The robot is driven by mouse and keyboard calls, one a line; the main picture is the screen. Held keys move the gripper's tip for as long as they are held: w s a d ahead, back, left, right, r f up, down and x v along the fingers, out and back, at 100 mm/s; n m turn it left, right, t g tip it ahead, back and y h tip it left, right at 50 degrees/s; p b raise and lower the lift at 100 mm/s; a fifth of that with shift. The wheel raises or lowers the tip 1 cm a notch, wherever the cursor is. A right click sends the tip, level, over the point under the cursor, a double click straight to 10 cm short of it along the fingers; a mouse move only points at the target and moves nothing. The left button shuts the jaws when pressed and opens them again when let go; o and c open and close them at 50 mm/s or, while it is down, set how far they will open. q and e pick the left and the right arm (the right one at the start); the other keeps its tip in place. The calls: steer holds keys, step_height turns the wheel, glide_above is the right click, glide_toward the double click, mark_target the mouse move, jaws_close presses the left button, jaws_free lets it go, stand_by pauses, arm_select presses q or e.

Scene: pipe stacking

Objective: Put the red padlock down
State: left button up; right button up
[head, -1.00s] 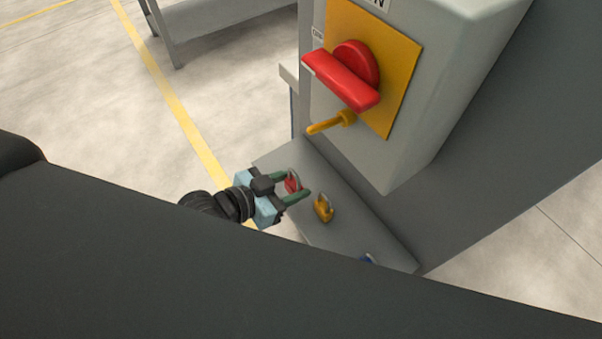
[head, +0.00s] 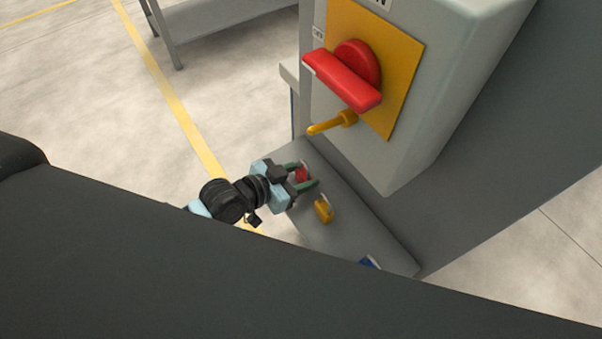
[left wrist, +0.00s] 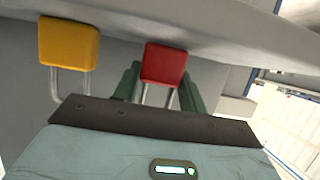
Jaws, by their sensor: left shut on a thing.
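The red padlock (head: 302,174) is between the green fingers of my left gripper (head: 308,175), over the far end of the grey shelf (head: 340,231). In the left wrist view the red padlock (left wrist: 165,64) sits between the two green fingers (left wrist: 160,92), which are shut on it. The shackle points toward the gripper's palm. I cannot tell whether the padlock touches the shelf. A yellow padlock (head: 323,210) is on the shelf beside the gripper; it also shows in the left wrist view (left wrist: 69,44). My right gripper is not in view.
A blue padlock (head: 369,262) is at the shelf's near end, partly hidden. Above the shelf stands a grey box (head: 455,85) with a red rotary handle (head: 342,80) and a yellow peg (head: 330,123) sticking out. Open floor lies to the left.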

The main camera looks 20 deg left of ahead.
arm_select(q)
steer(key=shift+f, duration=0.15)
steer(key=o, duration=1)
steer(key=shift+r, duration=0.3)
steer(key=v, duration=1.2)
steer(key=shift+f, duration=0.15)
steer(key=s+a+f+n+g+y, duration=0.1)
steer(key=s+f+n+g+y, duration=0.2)
steer(key=s+f, duration=1.7)
steer(key=s+n+y, duration=0.1)
steer(key=n+y, duration=0.1)
steer(key=y, duration=0.1)
steer(key=shift+s+f+n, duration=0.2)
steer(key=shift+f+n, duration=0.05)
steer(key=shift+n, duration=0.15)
